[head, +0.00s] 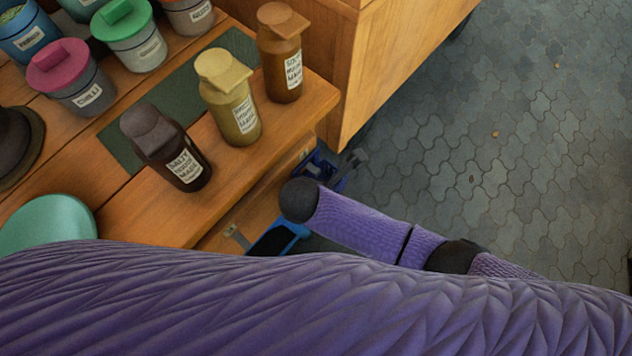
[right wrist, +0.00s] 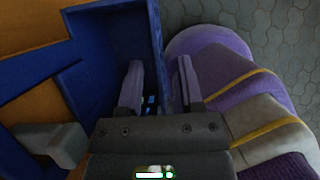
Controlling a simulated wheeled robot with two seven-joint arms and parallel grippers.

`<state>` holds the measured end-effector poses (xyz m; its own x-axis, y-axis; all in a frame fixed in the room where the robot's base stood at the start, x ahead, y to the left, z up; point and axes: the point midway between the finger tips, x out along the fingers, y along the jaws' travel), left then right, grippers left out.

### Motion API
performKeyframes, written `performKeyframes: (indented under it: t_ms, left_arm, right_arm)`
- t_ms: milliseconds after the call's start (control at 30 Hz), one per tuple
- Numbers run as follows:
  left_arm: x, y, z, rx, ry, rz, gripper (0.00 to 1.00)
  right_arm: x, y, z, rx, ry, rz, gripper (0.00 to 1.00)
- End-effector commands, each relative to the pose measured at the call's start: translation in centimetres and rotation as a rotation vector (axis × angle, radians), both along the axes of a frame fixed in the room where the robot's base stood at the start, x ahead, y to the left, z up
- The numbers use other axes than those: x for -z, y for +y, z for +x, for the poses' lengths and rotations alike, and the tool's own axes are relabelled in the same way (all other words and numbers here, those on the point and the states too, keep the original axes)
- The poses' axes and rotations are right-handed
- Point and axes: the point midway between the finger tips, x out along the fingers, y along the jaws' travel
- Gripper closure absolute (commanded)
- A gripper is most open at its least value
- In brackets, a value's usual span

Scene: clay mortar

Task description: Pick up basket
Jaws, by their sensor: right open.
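The blue basket (head: 276,241) is low beside the wooden table in the head view, partly hidden by a purple arm link of mine. In the right wrist view the basket (right wrist: 108,45) is open-topped with a dark blue inside. My right gripper (right wrist: 160,78) is open at its right wall. One finger is over the inside of the basket and the other is outside, with the wall's edge between them. I cannot tell whether they touch it. My left gripper is out of view.
The wooden table (head: 225,215) holds several labelled bottles, including a dark one (head: 168,150) near its edge, and several lidded jars. A wooden cabinet (head: 375,70) stands behind. Grey paved floor (head: 520,150) is open at right.

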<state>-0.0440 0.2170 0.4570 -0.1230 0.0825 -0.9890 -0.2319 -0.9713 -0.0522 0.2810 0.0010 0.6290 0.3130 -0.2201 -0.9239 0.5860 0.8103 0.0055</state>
Motion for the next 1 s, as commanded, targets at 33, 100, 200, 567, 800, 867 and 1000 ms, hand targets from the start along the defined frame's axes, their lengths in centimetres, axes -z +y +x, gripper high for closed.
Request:
performKeyframes:
  t_ms: [33,100,200,567,800,867,1000]
  left_arm:
    - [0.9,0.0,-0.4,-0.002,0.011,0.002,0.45]
    - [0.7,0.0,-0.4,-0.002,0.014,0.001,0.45]
    - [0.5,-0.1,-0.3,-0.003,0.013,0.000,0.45]
    - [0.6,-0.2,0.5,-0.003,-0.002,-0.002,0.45]
    - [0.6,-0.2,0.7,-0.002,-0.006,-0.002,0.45]
    - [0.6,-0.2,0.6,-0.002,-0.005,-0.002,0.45]
    - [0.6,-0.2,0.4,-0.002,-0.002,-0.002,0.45]
  right_arm:
    - [1.2,-0.2,0.1,0.001,0.003,-0.001,0.53]
    - [1.0,-0.2,0.3,0.001,0.001,0.000,0.53]
    - [0.7,-0.2,0.3,0.002,0.000,0.001,0.53]
    - [0.7,-0.2,0.3,0.002,0.000,0.001,1.00]
    - [0.7,-0.2,0.3,0.002,0.000,0.001,1.00]
    - [0.7,-0.2,0.3,0.002,0.000,0.001,1.00]
    - [0.7,-0.2,0.2,0.002,0.000,0.001,1.00]
